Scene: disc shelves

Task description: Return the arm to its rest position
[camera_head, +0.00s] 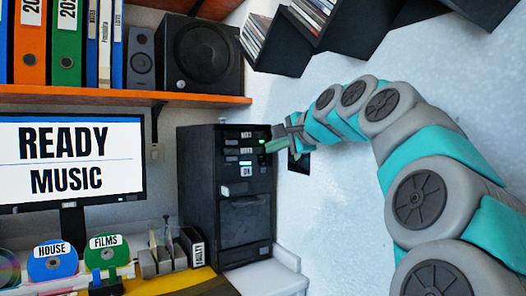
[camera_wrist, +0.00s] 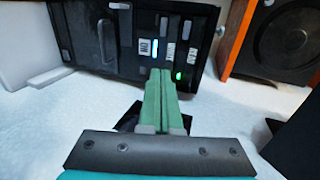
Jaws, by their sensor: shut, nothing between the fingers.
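My arm curves in from the right in the head view, grey and teal. My gripper (camera_head: 272,146) is at its far end, in front of the upper right part of a black computer tower (camera_head: 203,190). In the wrist view my gripper (camera_wrist: 161,75) shows as two green fingers pressed together with nothing between them. The fingertips lie close to the front of the tower (camera_wrist: 100,45), beside a small green light (camera_wrist: 179,76). I cannot tell whether they touch it.
A monitor (camera_head: 70,160) reads "READY MUSIC". A shelf (camera_head: 120,96) above holds binders and a speaker (camera_head: 202,58). Black disc racks (camera_head: 350,35) hang on the wall above my arm. Labelled discs (camera_head: 52,263) and a box marked "FAULTY" (camera_head: 193,248) stand on the desk.

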